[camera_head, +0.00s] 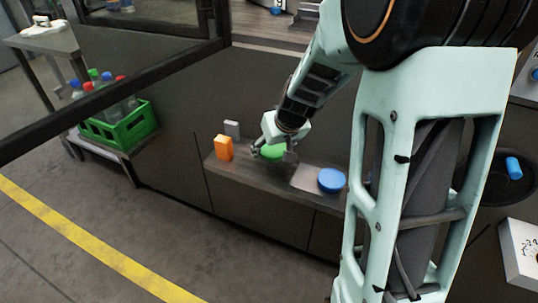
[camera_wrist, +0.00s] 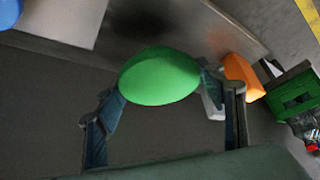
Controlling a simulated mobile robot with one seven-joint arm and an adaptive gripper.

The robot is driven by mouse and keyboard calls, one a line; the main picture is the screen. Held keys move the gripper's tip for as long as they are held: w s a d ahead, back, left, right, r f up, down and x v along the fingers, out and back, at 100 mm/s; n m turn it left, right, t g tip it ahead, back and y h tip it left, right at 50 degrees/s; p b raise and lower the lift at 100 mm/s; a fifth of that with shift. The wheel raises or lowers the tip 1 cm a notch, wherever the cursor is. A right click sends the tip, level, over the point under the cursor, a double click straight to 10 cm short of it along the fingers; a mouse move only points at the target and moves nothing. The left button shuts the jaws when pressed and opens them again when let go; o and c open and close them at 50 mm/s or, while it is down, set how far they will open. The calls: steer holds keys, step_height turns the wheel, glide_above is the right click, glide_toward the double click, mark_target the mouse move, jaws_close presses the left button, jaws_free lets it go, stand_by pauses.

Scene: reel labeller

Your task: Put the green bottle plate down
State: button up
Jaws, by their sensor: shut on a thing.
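The green bottle plate (camera_head: 271,152) is a round green disc held between the fingers of my gripper (camera_head: 272,154), over the narrow grey shelf (camera_head: 235,170). In the wrist view the green plate (camera_wrist: 160,77) sits between both fingertips of my gripper (camera_wrist: 162,85). My gripper is shut on its edges. I cannot tell whether the plate touches the shelf or hangs a little above it.
An orange block (camera_head: 224,148) and a grey block (camera_head: 232,129) stand to the left. A green crate (camera_head: 120,128) with bottles is farther left. Bare shelf shows in front of the gripper.

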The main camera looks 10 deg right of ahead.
mark_target(274, 151)
steer(key=shift+w+a+f+b, duration=0.1)
steer(key=shift+w+f+b, duration=0.05)
steer(key=shift+f+b, duration=0.7)
steer(key=shift+w+a+f+b, duration=0.15)
steer(key=shift+f+b, duration=0.35)
steer(key=shift+f, duration=0.5)
steer(key=shift+d+f, duration=0.1)
steer(key=shift+f, duration=0.15)
steer(key=o, duration=1.3)
steer(key=shift+r, duration=0.2)
steer(key=shift+r, duration=0.2)
steer(key=p+v, duration=0.4)
steer(key=v, duration=0.7)
steer(key=shift+s+r, duration=0.25)
steer(key=shift+r, duration=0.05)
